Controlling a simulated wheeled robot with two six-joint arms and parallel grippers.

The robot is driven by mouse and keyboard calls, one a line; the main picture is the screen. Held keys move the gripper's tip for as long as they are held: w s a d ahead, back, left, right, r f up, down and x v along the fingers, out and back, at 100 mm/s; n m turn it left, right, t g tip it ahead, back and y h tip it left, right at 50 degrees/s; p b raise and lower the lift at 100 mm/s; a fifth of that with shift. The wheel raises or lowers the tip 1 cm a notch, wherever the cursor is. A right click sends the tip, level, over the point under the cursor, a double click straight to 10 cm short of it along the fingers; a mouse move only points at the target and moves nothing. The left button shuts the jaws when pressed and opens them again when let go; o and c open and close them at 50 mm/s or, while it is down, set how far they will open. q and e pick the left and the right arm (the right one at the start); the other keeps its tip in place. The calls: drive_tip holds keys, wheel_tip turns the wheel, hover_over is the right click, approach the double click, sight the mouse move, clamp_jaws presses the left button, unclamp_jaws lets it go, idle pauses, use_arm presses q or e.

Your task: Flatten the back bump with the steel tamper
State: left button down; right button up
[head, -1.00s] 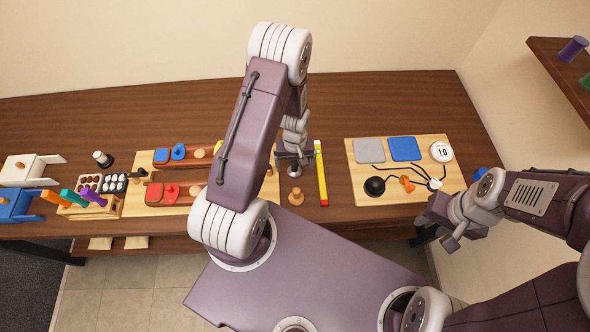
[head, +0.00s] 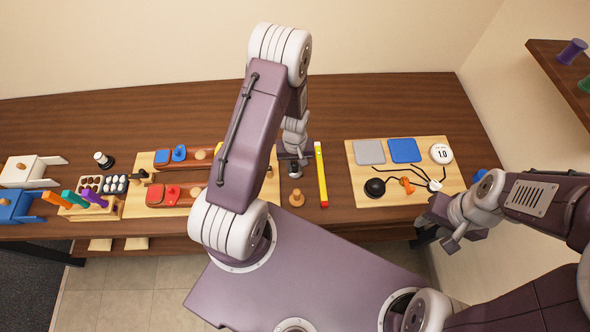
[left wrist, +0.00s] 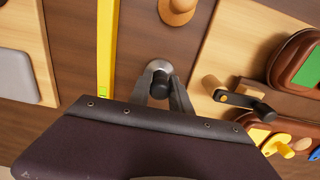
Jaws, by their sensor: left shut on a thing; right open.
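My left gripper (head: 294,165) is low over the bench, left of a yellow strip. In the left wrist view its fingers (left wrist: 162,90) are shut on what looks like the steel tamper (left wrist: 158,67), with a shiny round end and a dark cylindrical part. In the head view the tamper (head: 295,174) shows small at the fingertips; whether it touches the bench cannot be told. Brown saddle-like pieces with a red pad (head: 154,194) and a blue pad (head: 162,157) lie to the left. I cannot make out the back bump. My right gripper (head: 435,224) is open at the right board's edge.
A yellow strip (head: 321,175) and a wooden knob (head: 296,198) lie close to my left gripper. A wooden board (head: 400,193) holds grey and blue pads, a dial and a black ball. Coloured handles stand at the left. The bench's back strip is clear.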

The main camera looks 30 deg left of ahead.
sight(295, 163)
use_arm(q)
drive_tip(key=shift+r+p, duration=1.7)
drive_tip(key=shift+r, duration=0.6)
